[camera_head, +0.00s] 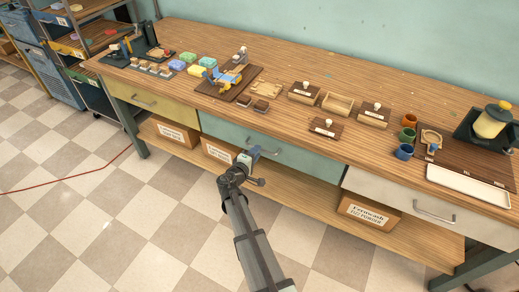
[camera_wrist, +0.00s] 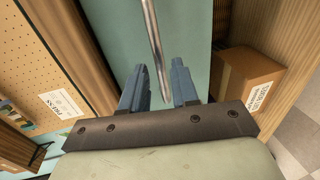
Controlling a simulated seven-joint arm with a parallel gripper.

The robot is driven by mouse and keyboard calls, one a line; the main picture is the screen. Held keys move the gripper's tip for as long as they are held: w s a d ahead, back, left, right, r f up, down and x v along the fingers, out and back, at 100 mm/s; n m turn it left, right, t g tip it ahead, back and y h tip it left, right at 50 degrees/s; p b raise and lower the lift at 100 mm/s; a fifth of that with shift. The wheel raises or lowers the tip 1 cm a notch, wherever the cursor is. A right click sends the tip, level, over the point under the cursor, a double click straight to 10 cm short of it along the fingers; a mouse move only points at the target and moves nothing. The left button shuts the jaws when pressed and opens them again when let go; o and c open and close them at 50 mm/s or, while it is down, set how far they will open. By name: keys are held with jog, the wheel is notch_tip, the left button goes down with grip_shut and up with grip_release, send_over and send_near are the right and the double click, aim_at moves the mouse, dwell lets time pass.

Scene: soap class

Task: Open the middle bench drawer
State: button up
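The middle bench drawer (camera_head: 304,153) has a pale teal front and sits between a yellow and a white drawer. It looks shut, with its front in line with its neighbours. Its metal bar handle (camera_wrist: 154,40) runs down the wrist view and ends between my fingers; in the head view its left part is hidden by my gripper (camera_head: 252,153). My gripper's blue fingers (camera_wrist: 158,88) are apart, one on each side of the bar. Gaps show beside the bar, and I cannot tell whether either finger touches it.
The yellow drawer (camera_head: 150,101) is to the left and the white drawer (camera_head: 425,207) to the right. Cardboard boxes (camera_head: 368,212) stand on the lower shelf (camera_head: 300,184). Soap-making items crowd the bench top (camera_head: 300,65).

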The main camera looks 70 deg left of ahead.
jog(key=shift+x, duration=1.85)
grip_shut()
